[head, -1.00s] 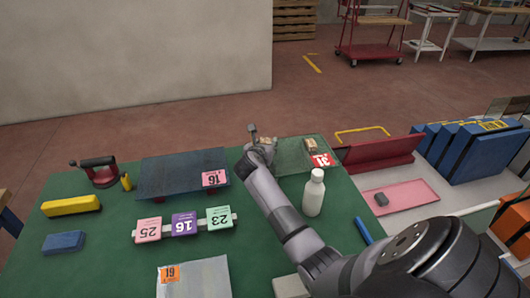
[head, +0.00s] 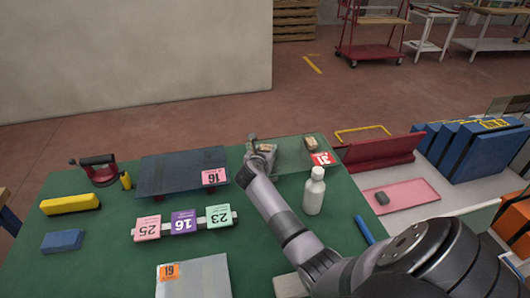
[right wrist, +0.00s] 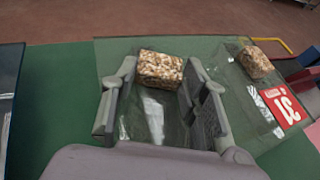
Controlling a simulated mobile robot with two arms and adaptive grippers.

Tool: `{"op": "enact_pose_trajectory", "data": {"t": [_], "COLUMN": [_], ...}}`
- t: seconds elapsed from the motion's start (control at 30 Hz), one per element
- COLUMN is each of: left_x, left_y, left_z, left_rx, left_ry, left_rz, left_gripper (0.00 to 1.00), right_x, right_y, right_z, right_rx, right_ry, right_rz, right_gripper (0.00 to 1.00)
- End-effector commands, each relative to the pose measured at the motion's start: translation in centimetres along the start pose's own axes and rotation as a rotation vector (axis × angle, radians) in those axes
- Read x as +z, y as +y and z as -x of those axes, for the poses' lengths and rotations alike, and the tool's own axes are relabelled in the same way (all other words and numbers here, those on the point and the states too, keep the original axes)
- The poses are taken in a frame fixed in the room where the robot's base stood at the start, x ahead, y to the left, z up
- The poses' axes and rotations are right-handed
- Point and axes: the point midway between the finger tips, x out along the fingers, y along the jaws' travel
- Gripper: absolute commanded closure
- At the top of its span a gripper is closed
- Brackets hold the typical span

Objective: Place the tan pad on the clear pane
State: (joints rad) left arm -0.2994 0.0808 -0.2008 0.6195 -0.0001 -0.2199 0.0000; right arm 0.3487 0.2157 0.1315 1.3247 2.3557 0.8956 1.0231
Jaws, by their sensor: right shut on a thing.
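The clear pane (head: 290,158) lies on the green table at its far right part and carries a red label marked 31 (head: 322,158). My right gripper (right wrist: 160,78) is shut on a speckled tan pad (right wrist: 161,68), held between its fingertips over the left part of the pane. In the head view the right gripper (head: 262,150) partly hides this pad. I cannot tell whether the pad touches the glass. A second tan pad (right wrist: 255,62) rests on the pane near its far right corner, close to the label. My left gripper is out of view.
A dark pane (head: 180,172) labelled 16 lies left of the gripper. A white bottle (head: 314,191) stands close to the right of my forearm. Coloured number cards (head: 184,222) lie nearer. A red rack (head: 380,152) stands right of the pane.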

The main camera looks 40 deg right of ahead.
Motion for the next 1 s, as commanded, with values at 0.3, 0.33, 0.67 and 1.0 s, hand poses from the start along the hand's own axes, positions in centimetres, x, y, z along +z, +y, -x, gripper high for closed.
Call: {"op": "enact_pose_trajectory", "data": {"t": [0.3,0.33,0.67,1.0], "left_x": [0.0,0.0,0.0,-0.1], "left_y": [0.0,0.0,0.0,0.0], "left_z": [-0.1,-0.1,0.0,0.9], "left_rx": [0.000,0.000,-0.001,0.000], "left_ry": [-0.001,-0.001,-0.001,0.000], "left_rz": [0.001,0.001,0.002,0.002], "left_gripper": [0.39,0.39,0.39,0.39], "right_x": [-1.7,-1.7,-1.6,-0.3], "right_y": [-0.2,-0.2,-0.2,0.0], "right_z": [0.0,0.0,0.0,3.1], "right_rx": [-0.007,-0.007,-0.007,-0.001], "right_ry": [0.031,0.032,0.032,0.027], "right_rz": [0.002,0.002,0.001,-0.001], "right_gripper": [0.40,0.39,0.39,0.39]}}
